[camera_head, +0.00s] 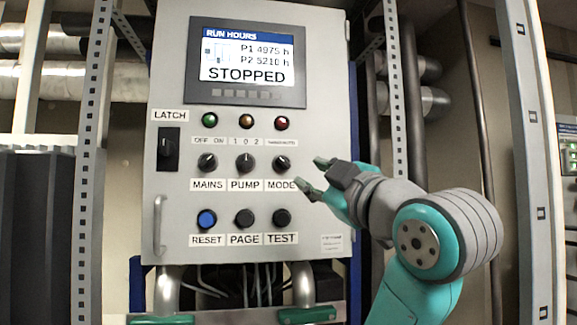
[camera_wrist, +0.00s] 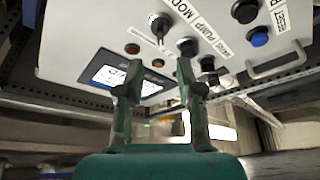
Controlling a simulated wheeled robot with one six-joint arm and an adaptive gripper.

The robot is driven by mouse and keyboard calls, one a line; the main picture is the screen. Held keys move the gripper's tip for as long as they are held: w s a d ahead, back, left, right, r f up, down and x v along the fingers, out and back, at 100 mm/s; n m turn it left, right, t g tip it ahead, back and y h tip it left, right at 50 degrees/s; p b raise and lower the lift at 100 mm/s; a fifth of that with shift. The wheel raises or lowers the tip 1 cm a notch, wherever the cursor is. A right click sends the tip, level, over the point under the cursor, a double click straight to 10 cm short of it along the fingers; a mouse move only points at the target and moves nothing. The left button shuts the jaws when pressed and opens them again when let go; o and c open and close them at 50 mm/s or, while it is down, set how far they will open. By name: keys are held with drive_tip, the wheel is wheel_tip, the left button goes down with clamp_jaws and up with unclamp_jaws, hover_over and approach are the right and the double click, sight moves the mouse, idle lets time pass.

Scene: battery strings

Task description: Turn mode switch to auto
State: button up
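The mode switch (camera_head: 282,163) is a black rotary knob on the grey panel, above the label MODE and below a red lamp. The lettering over it is too small to read, and I cannot tell its pointer's setting. In the wrist view the knob (camera_wrist: 160,26) shows beyond the fingertips, near the top. My gripper (camera_head: 316,177) is open and empty, right of the knob in the head view and apart from it. In the wrist view my gripper (camera_wrist: 155,72) has its two fingers spread, with nothing between them.
The pump knob (camera_head: 245,163) and mains knob (camera_head: 207,162) sit left of the mode switch. Reset (camera_head: 207,219), page (camera_head: 244,218) and test (camera_head: 281,218) buttons are below. The display (camera_head: 246,58) reads STOPPED. A latch switch (camera_head: 167,148) and handle (camera_head: 160,225) are at left.

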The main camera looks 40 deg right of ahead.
sight(286, 164)
drive_tip(key=x, duration=1)
drive_tip(key=shift+w, duration=0.1)
drive_tip(key=shift+f, duration=0.1)
clamp_jaws()
